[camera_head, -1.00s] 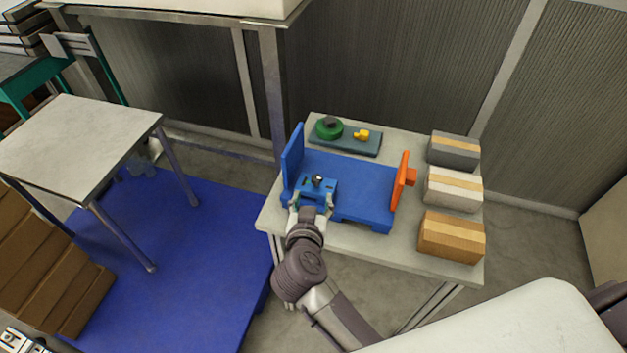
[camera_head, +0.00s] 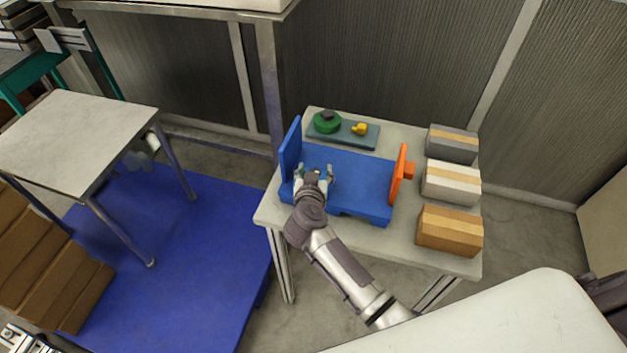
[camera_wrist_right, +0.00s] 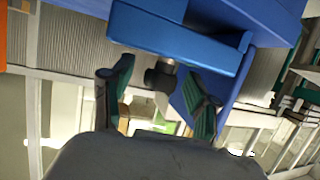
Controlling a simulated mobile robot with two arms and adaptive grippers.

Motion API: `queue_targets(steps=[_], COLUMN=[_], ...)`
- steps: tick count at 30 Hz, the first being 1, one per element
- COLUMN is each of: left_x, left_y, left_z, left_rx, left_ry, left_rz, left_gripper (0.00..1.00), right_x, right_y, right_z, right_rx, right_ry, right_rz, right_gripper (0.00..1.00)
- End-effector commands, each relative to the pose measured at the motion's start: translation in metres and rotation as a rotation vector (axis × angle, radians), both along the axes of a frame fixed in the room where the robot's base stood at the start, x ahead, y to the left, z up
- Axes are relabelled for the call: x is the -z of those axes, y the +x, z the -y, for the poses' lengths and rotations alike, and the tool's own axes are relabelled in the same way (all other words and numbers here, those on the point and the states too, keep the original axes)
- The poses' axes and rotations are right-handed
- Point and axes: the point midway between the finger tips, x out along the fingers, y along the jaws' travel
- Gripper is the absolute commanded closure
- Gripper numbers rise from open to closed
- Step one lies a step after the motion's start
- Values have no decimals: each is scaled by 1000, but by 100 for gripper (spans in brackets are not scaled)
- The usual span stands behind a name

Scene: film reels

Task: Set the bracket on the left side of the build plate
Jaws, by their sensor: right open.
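The blue build plate (camera_head: 362,185) lies on the right-hand table, with a blue upright panel (camera_head: 290,150) at its left end and an orange upright piece (camera_head: 400,175) at its right end. My right gripper (camera_head: 314,172) is over the left part of the plate, fingers spread. In the right wrist view, a blue bar-like piece (camera_wrist_right: 175,45), seemingly the bracket, has a dark round knob (camera_wrist_right: 160,76) between my open fingers (camera_wrist_right: 155,90), apart from both. In the head view my gripper mostly hides this piece, so its exact seating cannot be told. My left gripper is out of view.
A slate tray (camera_head: 345,140) with a green round item (camera_head: 327,122) and a yellow piece (camera_head: 360,129) lies behind the plate. Grey (camera_head: 452,143), white (camera_head: 450,184) and brown (camera_head: 450,230) boxes line the table's right side. Another table (camera_head: 80,135) stands at left.

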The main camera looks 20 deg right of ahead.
Motion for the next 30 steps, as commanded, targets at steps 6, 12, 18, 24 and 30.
queue_targets(steps=[6,12,18,24,30], left_x=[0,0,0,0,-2], left_y=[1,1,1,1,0], left_z=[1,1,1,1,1], left_rx=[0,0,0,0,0], left_ry=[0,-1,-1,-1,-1], left_rz=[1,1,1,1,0], left_gripper=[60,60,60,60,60], right_x=[0,0,0,-1,-10], right_y=[0,-1,-1,0,0], right_z=[0,0,0,0,0], right_rx=[0,0,0,0,1], right_ry=[0,0,0,0,2], right_rz=[0,0,-1,1,3], right_gripper=[50,84,100,100,100])
